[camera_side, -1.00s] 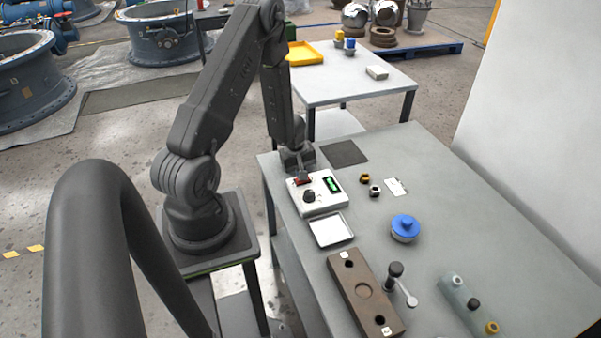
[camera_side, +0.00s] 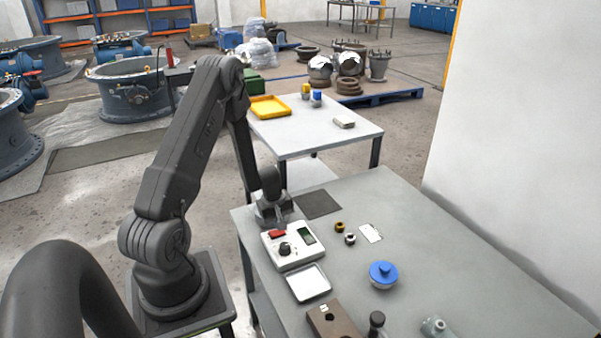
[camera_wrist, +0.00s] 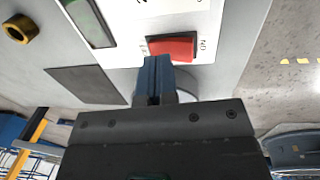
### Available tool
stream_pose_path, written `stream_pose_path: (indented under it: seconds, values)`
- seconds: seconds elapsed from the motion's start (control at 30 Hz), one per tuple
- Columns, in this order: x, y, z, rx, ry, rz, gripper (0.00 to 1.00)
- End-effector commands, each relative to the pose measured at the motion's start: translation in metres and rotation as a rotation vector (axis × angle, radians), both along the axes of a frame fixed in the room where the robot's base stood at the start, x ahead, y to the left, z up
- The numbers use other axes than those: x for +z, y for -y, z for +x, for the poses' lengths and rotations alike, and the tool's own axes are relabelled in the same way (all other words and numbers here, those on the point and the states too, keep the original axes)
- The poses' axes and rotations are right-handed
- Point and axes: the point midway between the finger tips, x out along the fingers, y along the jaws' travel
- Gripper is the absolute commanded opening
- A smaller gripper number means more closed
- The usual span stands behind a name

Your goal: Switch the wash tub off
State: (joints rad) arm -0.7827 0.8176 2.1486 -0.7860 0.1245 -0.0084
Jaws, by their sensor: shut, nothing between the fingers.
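The wash tub's white control unit (camera_side: 292,254) stands at the left edge of the grey table. It has a black knob (camera_side: 285,249), a red rocker switch (camera_side: 277,234) and a display (camera_side: 307,236) that looks dark, with no lit digits. My gripper (camera_side: 277,225) is shut and empty, just behind the switch. In the wrist view, the shut blue-grey fingertips (camera_wrist: 154,72) point at the red switch (camera_wrist: 172,47) and lie close to its edge. I cannot tell if they touch it. The display is blank in the wrist view (camera_wrist: 90,20).
A white tray (camera_side: 308,284) lies in front of the unit. A brown block (camera_side: 330,322) is nearer.

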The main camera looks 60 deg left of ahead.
Motion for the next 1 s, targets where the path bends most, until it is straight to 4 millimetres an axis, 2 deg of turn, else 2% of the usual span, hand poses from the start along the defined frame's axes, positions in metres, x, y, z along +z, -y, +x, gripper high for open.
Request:
stream_pose_path:
  seconds: [0.27,0.83,1.0]
  values:
    - [0.027,-0.001,-0.003,0.001,0.002,0.005,0.0]
    - [0.134,-0.001,-0.017,0.002,0.001,0.007,0.0]
    - [0.157,0.022,-0.006,-0.113,0.018,0.033,0.0]
